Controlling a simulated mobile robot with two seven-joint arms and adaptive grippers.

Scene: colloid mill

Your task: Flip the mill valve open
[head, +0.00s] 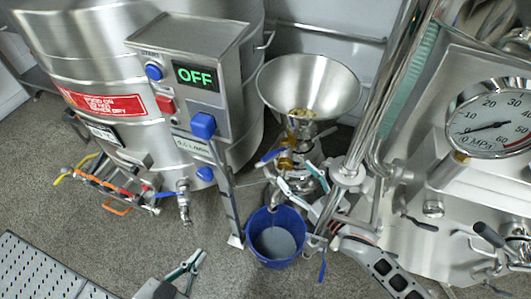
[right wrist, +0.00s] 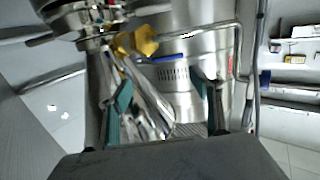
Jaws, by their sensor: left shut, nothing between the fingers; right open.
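The mill's steel funnel hopper (head: 335,85) stands at the centre of the head view, with some contents at its bottom. Below it is a brass-coloured fitting (head: 287,161) with a blue valve lever (head: 270,155) pointing left. In the right wrist view a yellow fitting (right wrist: 138,43) and a blue bar (right wrist: 170,59) show beyond the fingers. My right gripper (head: 298,186) is open just below the fitting, partly lost among the mill's pipes; its teal-padded fingers also show in the right wrist view (right wrist: 162,100). My left gripper (head: 188,267) is shut and empty, low over the floor.
A blue bucket (head: 276,255) holding grey liquid stands below the mill. A steel tank (head: 90,60) with a control box (head: 215,115) reading OFF is on the left. A pressure gauge (head: 490,117) and steel machinery fill the right. A perforated platform (head: 40,275) lies front left.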

